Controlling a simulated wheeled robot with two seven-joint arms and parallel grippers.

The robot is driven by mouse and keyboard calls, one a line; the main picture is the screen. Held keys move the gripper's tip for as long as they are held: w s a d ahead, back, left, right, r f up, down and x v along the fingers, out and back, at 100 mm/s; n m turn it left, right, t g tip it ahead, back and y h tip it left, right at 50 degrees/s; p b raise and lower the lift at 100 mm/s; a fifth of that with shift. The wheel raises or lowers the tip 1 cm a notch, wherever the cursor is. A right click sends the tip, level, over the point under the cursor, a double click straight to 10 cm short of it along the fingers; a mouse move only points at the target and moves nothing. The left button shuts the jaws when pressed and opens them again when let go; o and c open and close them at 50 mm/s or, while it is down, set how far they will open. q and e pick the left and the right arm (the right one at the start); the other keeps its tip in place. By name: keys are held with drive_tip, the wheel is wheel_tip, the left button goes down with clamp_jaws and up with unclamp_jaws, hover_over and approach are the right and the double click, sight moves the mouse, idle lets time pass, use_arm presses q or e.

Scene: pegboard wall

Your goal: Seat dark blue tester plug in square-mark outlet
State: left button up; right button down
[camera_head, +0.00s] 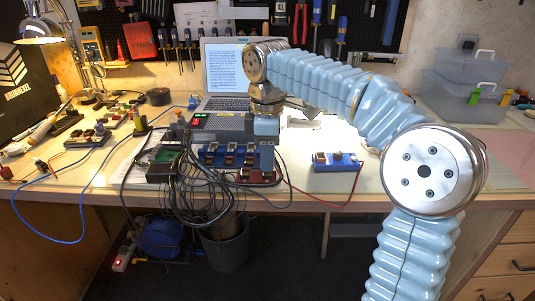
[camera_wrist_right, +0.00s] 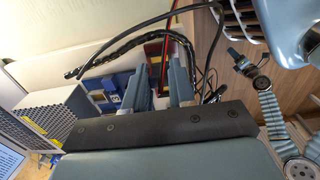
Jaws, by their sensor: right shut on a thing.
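My right gripper (camera_head: 267,166) points down at the right end of a blue outlet strip (camera_head: 212,157) near the bench's front edge. In the right wrist view its two fingers (camera_wrist_right: 160,88) stand slightly apart, shut on a mostly hidden thing, likely the dark blue tester plug. A black cable passes close by the fingers. The outlet strip also shows beside the fingers in the right wrist view (camera_wrist_right: 98,86). I cannot make out the square mark or whether the plug touches an outlet. My left gripper (camera_wrist_right: 245,62) shows small and dark in the right wrist view; its jaws are unclear.
Black cables (camera_head: 195,195) hang tangled over the front edge beside a black-and-green box (camera_head: 165,162). A red-based strip (camera_head: 255,176) lies in front. A smaller blue unit (camera_head: 336,161) with a red cord lies to the right. A laptop (camera_head: 228,72) stands behind.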

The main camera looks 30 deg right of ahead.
drive_tip(key=shift+f+b, duration=0.55)
drive_tip(key=shift+f, duration=0.25)
drive_tip(key=c, duration=0.9)
unclamp_jaws()
drive_tip(key=shift+o, duration=0.2)
drive_tip(key=shift+r, duration=0.1)
drive_tip(key=shift+r+p, duration=1.3)
drive_tip(key=shift+r, duration=1.15)
